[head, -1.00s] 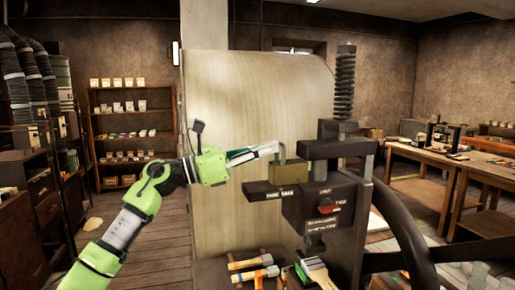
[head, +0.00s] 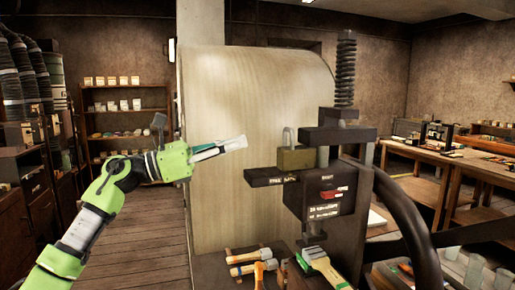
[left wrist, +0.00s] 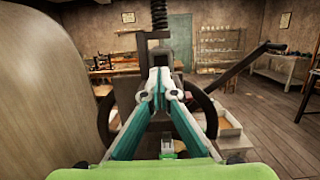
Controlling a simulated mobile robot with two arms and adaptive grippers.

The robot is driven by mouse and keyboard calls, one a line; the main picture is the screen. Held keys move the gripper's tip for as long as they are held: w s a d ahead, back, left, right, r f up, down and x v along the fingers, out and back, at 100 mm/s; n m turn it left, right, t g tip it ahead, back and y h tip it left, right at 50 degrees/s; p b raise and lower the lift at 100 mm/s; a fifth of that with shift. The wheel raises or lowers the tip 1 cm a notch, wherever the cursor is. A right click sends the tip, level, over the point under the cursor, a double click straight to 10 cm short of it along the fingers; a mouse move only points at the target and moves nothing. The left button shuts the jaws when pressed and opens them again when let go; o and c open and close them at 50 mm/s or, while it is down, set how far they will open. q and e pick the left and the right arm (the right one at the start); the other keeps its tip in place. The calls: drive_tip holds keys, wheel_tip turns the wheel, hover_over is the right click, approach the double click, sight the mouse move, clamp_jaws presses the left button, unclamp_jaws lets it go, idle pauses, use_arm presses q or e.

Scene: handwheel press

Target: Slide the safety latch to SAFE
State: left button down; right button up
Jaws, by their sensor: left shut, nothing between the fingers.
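The safety latch is a brass-coloured block (head: 295,158) with a grey upright loop on top. It sits on a dark labelled rail (head: 263,177) on the left side of the press (head: 327,195). The rail's lettering is too small to read surely. My left gripper (head: 243,142) is shut and empty, left of and slightly above the block, with a clear gap between them. In the left wrist view its fingertips (left wrist: 157,74) meet in front of the dark press column (left wrist: 159,18); the latch cannot be made out there. My right gripper is not in view.
A large pale curved panel (head: 250,95) stands behind my gripper. A red tag or switch (head: 333,193) is on the press front. Brushes and hammers (head: 255,257) lie below. A black handwheel (head: 400,215) curves at right. Open floor (head: 155,225) lies at left.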

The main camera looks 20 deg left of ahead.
use_arm(q)
drive_tip(key=b+v, duration=0.1)
drive_tip(key=v, duration=0.2)
drive_tip(key=shift+s+a+f, duration=0.15)
drive_tip(key=shift+s+a, duration=0.1)
drive_tip(key=shift+a, duration=0.05)
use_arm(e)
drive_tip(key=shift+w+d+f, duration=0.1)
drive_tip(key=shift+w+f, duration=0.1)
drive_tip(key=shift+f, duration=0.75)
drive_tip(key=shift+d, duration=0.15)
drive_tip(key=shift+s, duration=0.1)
